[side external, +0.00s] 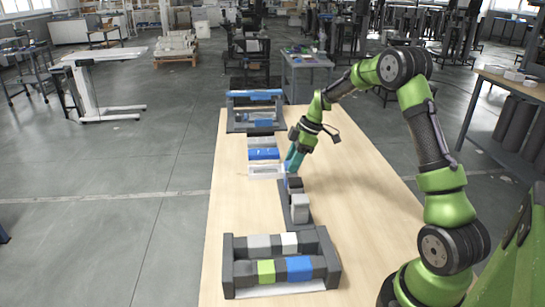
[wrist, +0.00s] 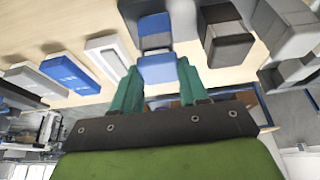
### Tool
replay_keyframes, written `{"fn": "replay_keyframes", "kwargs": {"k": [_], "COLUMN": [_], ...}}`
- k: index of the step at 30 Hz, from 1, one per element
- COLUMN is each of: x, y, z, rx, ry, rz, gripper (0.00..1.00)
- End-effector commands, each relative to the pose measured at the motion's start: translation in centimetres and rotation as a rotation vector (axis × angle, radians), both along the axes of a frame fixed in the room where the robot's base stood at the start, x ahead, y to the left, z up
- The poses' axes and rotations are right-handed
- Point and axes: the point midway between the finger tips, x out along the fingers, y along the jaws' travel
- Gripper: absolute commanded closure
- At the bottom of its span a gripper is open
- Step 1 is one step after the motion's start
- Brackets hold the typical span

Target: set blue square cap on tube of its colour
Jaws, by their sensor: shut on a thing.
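My gripper (wrist: 157,80) has two teal fingers, closed on the sides of a blue square cap (wrist: 158,68) that shows between them in the wrist view. Just beyond the cap is a blue and dark piece (wrist: 155,24); I cannot tell whether the two touch. In the side view my gripper (side external: 291,163) points down at the far end of a dark stand (side external: 286,208), with a bit of blue (side external: 287,181) right under the fingertips. The fingers partly hide the cap there.
A dark block (side external: 295,185) and a grey block (side external: 299,209) stand nearer on the stand. To the left lie a white open tray (side external: 266,172), a blue block (side external: 262,154) and a grey block (side external: 261,141). A dark rack (side external: 228,268) holds several coloured pieces in front. A blue-topped frame (side external: 236,112) stands behind.

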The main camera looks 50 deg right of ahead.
Motion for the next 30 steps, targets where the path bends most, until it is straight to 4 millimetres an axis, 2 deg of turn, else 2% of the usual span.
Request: {"fn": "replay_keyframes", "kwargs": {"k": [8, 9, 14, 15, 21, 26, 30], "x": [-0.01, -0.01, 0.0, 0.0, -0.02, -0.02, -0.02], "y": [-0.01, -0.01, 0.0, 0.0, 0.0, 0.0, 0.0], "z": [-0.04, -0.04, -0.04, -0.04, -0.04, -0.04, -0.04], "rx": [0.0, 0.0, 0.0, 0.0, -0.001, -0.001, 0.0], "ry": [0.0, 0.0, 0.0, 0.0, 0.001, 0.001, 0.0], "rz": [0.0, 0.0, 0.0, 0.0, 0.0, 0.0, 0.0], "gripper": [0.85, 0.55, 0.3, 0.27, 0.25, 0.01, 0.01]}}
